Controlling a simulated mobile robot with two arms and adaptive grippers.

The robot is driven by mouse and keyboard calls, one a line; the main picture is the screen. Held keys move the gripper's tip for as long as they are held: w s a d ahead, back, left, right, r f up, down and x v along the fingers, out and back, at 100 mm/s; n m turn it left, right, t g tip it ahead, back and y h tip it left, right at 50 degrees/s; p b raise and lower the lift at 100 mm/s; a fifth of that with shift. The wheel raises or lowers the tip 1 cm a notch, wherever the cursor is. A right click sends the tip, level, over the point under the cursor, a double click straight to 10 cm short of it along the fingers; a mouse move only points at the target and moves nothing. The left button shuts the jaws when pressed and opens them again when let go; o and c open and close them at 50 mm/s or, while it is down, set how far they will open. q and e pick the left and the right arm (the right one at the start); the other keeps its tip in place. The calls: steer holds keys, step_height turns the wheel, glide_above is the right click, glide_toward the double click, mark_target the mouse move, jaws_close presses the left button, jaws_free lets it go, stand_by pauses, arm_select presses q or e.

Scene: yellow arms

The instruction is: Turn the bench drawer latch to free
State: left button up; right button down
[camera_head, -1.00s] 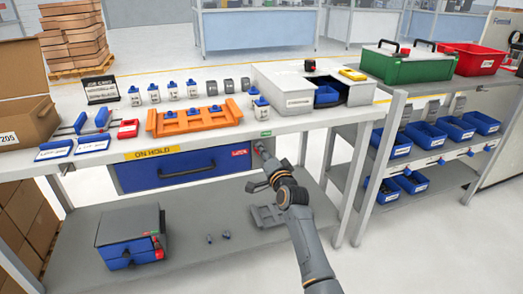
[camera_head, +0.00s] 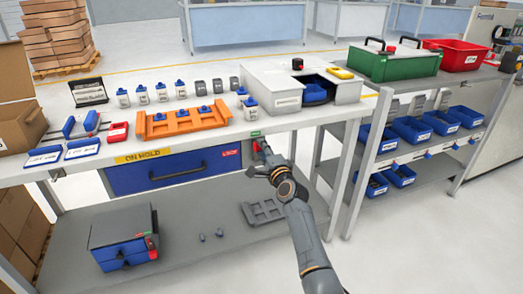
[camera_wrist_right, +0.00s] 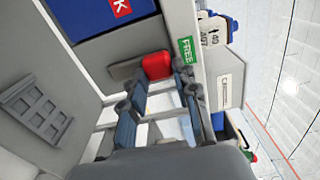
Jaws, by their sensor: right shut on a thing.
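The blue bench drawer (camera_head: 175,172) is under the bench top, its front closed, with a black bar handle. A red lock label (camera_head: 231,153) is at its right end and a green FREE label (camera_head: 255,134) on the bench edge. The latch's red handle (camera_wrist_right: 157,66) shows in the right wrist view, beside its grey part (camera_wrist_right: 125,70) and near the green label. My right gripper (camera_wrist_right: 163,76) is shut on the red handle, one finger on each side. In the head view the gripper (camera_head: 264,154) hides much of the latch. My left gripper is not in view.
The bench top (camera_head: 215,138) carries an orange rack (camera_head: 183,121), bottles and a grey box unit. On the lower shelf are a small blue-drawered cabinet (camera_head: 124,240) and a grey rack (camera_head: 262,212). A bench leg (camera_head: 349,180) stands right of my gripper.

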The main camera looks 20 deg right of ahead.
stand_by(0.3)
steer(key=c, duration=1)
jaws_free()
steer(key=shift+d, duration=0.1)
steer(key=shift+s, duration=0.1)
steer(key=s, duration=1.1)
steer(key=shift+s, duration=0.4)
